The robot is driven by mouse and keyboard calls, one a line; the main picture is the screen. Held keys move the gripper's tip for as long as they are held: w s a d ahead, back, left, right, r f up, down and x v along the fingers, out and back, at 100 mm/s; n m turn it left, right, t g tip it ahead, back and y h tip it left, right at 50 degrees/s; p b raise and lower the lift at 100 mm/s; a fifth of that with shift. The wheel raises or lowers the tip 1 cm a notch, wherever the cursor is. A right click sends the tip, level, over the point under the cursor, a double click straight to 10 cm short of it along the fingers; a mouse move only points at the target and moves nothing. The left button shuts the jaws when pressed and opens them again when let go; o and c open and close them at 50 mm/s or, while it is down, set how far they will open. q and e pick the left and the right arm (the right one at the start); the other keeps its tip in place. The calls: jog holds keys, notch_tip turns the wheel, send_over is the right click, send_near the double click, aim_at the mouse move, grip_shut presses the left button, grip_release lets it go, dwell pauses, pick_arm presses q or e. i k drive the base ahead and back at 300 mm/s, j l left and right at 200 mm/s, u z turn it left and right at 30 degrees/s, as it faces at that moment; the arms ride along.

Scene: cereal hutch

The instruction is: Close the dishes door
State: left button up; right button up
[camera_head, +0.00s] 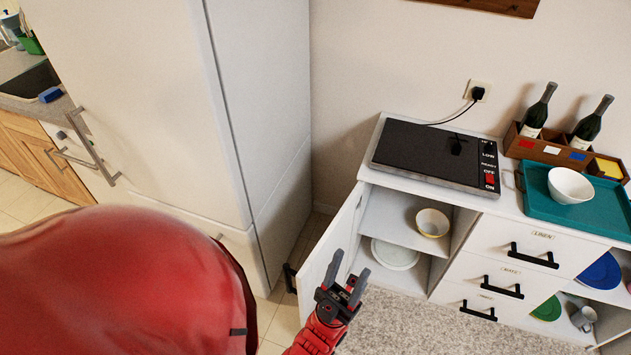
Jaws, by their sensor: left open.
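The dishes door (330,245) is a white cabinet door on the left end of the white hutch (465,213). It stands wide open, swung out toward me, with its black handle (290,278) on the outer face. The open compartment holds a bowl (432,222) on its upper shelf and a pale plate (395,253) below. My left gripper (350,264) is open and empty, in front of the compartment and on the inner side of the door. One finger overlaps the door in the picture; I cannot tell if they touch. My right gripper is out of view.
A tall white fridge (262,110) stands left of the hutch, with a narrow floor gap between. A hot plate (435,155), a teal tray (545,203) with a white bowl (571,185), and a bottle rack (540,148) are on top. A grey rug (430,325) lies in front.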

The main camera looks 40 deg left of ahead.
aim_at(340, 234)
jog(key=j+z, duration=0.15)
jog(key=j, duration=0.65)
jog(key=j+z, duration=0.1)
jog(key=j, duration=0.7)
jog(key=k+j+z, duration=0.15)
jog(key=j, duration=0.65)
jog(key=k+j, duration=0.1)
jog(key=k, duration=0.45)
